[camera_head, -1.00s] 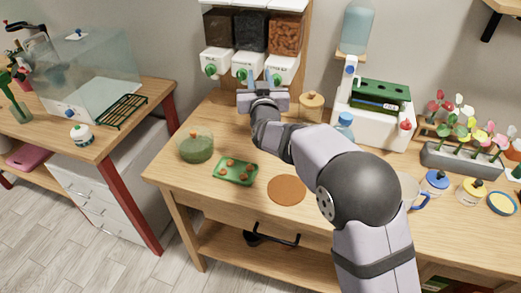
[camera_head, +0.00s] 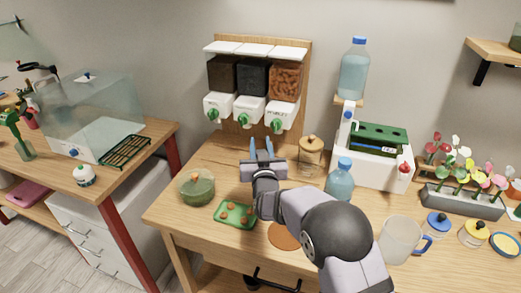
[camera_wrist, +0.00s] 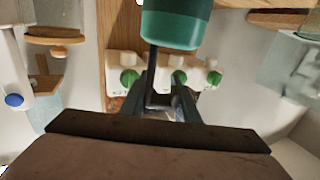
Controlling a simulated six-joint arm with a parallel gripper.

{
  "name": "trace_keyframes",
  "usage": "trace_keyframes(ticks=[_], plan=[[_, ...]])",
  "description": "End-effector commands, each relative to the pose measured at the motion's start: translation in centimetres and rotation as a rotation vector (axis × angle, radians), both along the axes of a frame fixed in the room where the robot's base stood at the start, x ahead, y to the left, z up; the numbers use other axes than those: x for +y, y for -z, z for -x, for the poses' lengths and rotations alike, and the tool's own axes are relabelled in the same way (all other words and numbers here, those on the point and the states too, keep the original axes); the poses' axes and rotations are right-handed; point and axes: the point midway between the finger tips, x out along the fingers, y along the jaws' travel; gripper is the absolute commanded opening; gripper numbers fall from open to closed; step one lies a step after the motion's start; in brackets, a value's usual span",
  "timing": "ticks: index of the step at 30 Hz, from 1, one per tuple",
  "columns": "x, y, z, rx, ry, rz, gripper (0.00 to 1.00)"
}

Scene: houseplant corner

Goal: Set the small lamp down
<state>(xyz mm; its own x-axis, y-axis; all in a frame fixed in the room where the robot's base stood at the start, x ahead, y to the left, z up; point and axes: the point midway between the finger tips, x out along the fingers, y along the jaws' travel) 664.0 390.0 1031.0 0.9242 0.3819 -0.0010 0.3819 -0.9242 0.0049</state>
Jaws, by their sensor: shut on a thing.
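My gripper (camera_head: 262,148) is over the back of the wooden table (camera_head: 165,215), in front of the feed dispensers. In the wrist view my gripper (camera_wrist: 164,88) has its two fingers close together, shut on a thin dark stem. A teal cylinder with a pale end, which I take to be the small lamp (camera_wrist: 175,28), sits at the top of the wrist view, beside the stem. The wrist view looks upside down. In the head view the lamp cannot be made out; my gripper and arm seem to hide it. I cannot tell whether it touches the table.
Three dispensers with green knobs (camera_head: 250,108) stand behind my gripper. A lidded jar (camera_head: 311,155) and blue bottle (camera_head: 340,180) stand to its right. A green jar (camera_head: 196,187), green tray (camera_head: 236,214) and brown round mat (camera_head: 284,236) lie nearer. Some tabletop is bare around the tray.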

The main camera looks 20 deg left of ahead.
Motion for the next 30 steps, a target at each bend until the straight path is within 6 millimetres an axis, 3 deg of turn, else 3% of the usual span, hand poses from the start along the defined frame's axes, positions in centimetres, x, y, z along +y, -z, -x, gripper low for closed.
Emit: trace_keyframes(ticks=[5, 18, 19, 21, 30], plan=[[0.0, 1.8, 0.0, -0.001, 0.001, -0.001, 0.0], [0.0, 2.4, 0.0, -0.002, 0.001, -0.002, 0.0], [0.0, 2.4, 0.0, -0.001, 0.001, -0.001, 0.33], [0.0, 2.3, 0.0, -0.001, 0.001, -0.001, 0.47], [0.0, 2.3, 0.0, 0.0, 0.001, -0.001, 0.47]])
